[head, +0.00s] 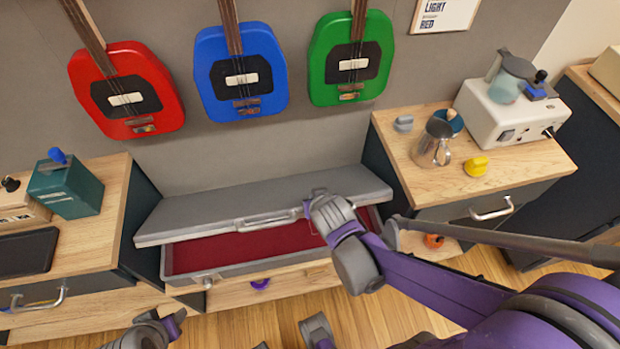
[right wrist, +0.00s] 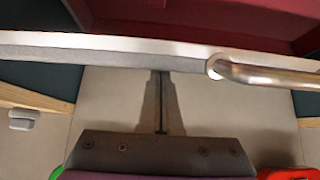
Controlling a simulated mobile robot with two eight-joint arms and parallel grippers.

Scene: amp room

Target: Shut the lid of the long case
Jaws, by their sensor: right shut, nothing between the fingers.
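The long grey case (head: 205,277) stands between two wooden cabinets. Its red lining (head: 240,248) shows through the gap under the raised grey lid (head: 265,205). The lid is tilted partly open, hinged side at the wall, with a metal handle (head: 270,220) on its front edge. My right gripper (head: 311,208) is shut and empty at the lid's front edge, near the handle's right end. In the right wrist view its fingers (right wrist: 161,76) lie over the lid's outer face beside the handle (right wrist: 265,74); contact is hard to tell.
Left cabinet (head: 100,225) carries a teal box (head: 65,188). Right cabinet (head: 510,160) carries a metal jug (head: 433,145), a yellow item (head: 476,166) and a white machine (head: 513,108). Red, blue and green guitars (head: 345,58) hang above. A purple item (head: 260,284) lies below the case.

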